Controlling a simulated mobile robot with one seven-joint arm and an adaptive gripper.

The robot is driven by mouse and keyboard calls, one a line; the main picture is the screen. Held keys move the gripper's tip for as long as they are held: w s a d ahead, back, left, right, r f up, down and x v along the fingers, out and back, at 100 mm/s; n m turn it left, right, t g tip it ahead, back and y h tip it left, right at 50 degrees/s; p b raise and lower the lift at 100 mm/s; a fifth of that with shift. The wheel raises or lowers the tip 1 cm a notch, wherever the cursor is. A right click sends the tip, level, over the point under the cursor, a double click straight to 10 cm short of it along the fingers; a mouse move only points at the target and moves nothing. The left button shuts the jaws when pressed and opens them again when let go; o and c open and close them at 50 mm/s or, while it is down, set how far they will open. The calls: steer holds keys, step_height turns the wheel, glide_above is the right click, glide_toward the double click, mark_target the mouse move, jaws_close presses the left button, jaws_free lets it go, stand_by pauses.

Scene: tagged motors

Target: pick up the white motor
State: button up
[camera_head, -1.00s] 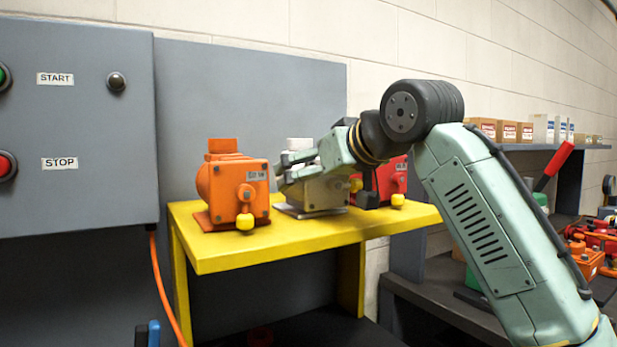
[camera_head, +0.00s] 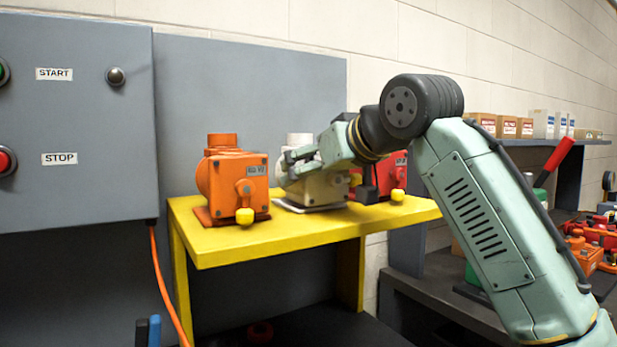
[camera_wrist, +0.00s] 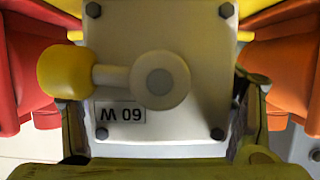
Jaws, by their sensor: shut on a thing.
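The white motor (camera_head: 322,187) stands upright on the yellow shelf (camera_head: 300,245), between an orange motor (camera_head: 236,180) on its left and a red motor (camera_head: 388,174) on its right. My gripper (camera_head: 300,170) reaches it from the right and covers part of its front. In the wrist view the white motor's face (camera_wrist: 190,60) fills the middle, with a yellow knob (camera_wrist: 62,71) and an upside-down tag reading "M 09" or "W 09". My gripper's fingers (camera_wrist: 160,125) press on both sides of this face. My gripper is shut on the white motor, whose base appears to rest on the shelf.
A grey control box (camera_head: 75,120) with START and STOP buttons stands at the left, with an orange cable (camera_head: 170,290) hanging below. A dark workbench (camera_head: 440,300) with red and orange parts is at the right. Neighbouring motors stand close on both sides.

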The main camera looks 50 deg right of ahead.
steer(key=c, duration=0.7)
steer(key=shift+w+r, duration=0.1)
steer(key=shift+r, duration=0.05)
step_height(320, 180, up, 8)
steer(key=p, duration=0.7)
steer(key=shift+c, duration=0.5)
steer(key=shift+r+p, duration=0.85)
steer(key=shift+r, duration=0.15)
